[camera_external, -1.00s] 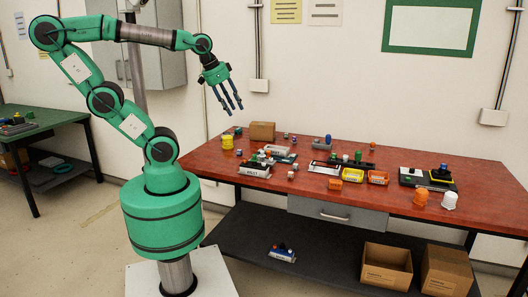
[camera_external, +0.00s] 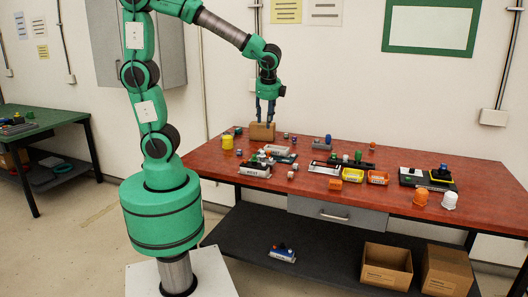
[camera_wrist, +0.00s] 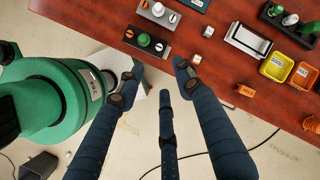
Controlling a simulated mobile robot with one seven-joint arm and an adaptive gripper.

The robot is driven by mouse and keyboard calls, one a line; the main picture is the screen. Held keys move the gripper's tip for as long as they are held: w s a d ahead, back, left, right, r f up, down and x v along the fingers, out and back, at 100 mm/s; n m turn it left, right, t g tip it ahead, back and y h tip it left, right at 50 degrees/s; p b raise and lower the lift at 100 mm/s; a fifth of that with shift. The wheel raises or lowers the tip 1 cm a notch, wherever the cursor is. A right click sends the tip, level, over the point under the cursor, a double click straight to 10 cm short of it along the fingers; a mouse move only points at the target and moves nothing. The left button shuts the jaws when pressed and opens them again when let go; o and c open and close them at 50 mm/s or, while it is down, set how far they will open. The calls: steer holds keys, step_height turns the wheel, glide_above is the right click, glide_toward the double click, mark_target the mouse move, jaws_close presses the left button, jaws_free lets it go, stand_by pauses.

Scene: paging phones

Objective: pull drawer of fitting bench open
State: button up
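The fitting bench (camera_external: 300,181) has a red top, which also fills the upper right of the wrist view (camera_wrist: 215,75). Its grey drawer (camera_external: 365,218) sits under the front edge and looks shut, with a pale bar handle (camera_external: 335,217). The drawer front does not show in the wrist view.
Below is a dark shelf (camera_external: 320,262) with two cardboard boxes, one open (camera_external: 387,266). The floor before the drawer looks clear.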

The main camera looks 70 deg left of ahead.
steer(key=w+d+f+m+t+y+p, duration=0.2)
steer(key=w+d+f+m+y, duration=0.4)
steer(key=w+d+f+m, duration=0.8)
steer(key=d+f+m+t+y, duration=0.2)
steer(key=d+f+m+t, duration=0.1)
steer(key=d+f+m, duration=0.75)
steer(key=m+t+p, duration=0.1)
steer(key=m+t, duration=0.4)
steer(key=m, duration=0.2)
glide_toward(333, 217)
steer(key=shift+h, duration=0.4)
steer(key=v, duration=0.4)
steer(key=shift+s+d+r, duration=0.15)
steer(key=shift+s+r, duration=0.15)
steer(key=shift+r, duration=0.2)
steer(key=shift+w, duration=0.1)
steer(key=b+x, duration=0.1)
steer(key=x, duration=1.2)
steer(key=shift+w+a+f+b, duration=0.15)
steer(key=shift+w+a+b, duration=0.05)
steer(key=shift+a+b, duration=0.2)
jaws_close()
